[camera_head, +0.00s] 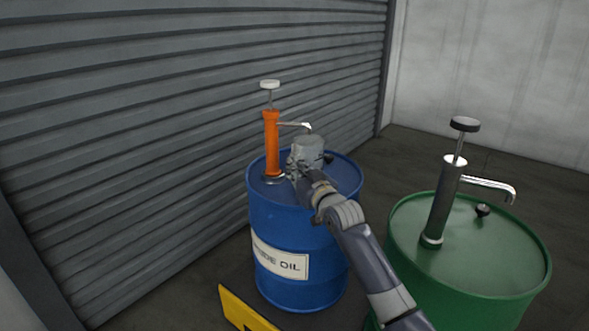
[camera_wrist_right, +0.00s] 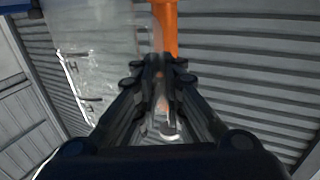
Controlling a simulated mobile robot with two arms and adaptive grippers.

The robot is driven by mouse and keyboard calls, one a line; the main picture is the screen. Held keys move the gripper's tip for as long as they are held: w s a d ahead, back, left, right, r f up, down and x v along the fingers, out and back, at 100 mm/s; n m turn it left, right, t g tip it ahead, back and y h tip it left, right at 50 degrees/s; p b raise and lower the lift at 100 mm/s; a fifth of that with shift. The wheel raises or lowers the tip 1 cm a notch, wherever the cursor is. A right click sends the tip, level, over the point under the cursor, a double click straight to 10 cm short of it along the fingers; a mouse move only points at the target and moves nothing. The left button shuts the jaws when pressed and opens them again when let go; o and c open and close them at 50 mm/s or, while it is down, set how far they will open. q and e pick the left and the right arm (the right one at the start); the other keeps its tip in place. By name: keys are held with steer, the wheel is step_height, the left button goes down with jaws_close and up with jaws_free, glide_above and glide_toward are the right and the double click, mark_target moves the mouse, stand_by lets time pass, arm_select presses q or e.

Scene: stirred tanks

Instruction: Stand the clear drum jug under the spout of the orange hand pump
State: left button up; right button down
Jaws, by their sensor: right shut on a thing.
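The clear jug (camera_head: 309,148) is above or on the blue drum's top, just right of the orange hand pump (camera_head: 271,140). The pump's silver spout (camera_head: 293,124) reaches right, and its tip shows just above the jug's top edge. My right gripper (camera_head: 297,168) is shut on the jug at its near left side. In the right wrist view the jug (camera_wrist_right: 100,45) fills the upper left, see-through, beside the fingers (camera_wrist_right: 165,68), with the orange pump (camera_wrist_right: 166,32) behind. I cannot tell whether the jug's base touches the drum; the gripper hides it. My left gripper is out of view.
The blue drum (camera_head: 290,228) carries the orange pump. A green drum (camera_head: 490,262) with a dark grey pump (camera_head: 442,205) stands at the right. A yellow board (camera_head: 243,312) is at the bottom. A ribbed shutter wall (camera_head: 130,130) rises behind on the left.

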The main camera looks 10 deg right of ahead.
steer(key=shift+f, duration=0.35)
steer(key=c, duration=1.6)
jaws_free()
steer(key=v, duration=1.2)
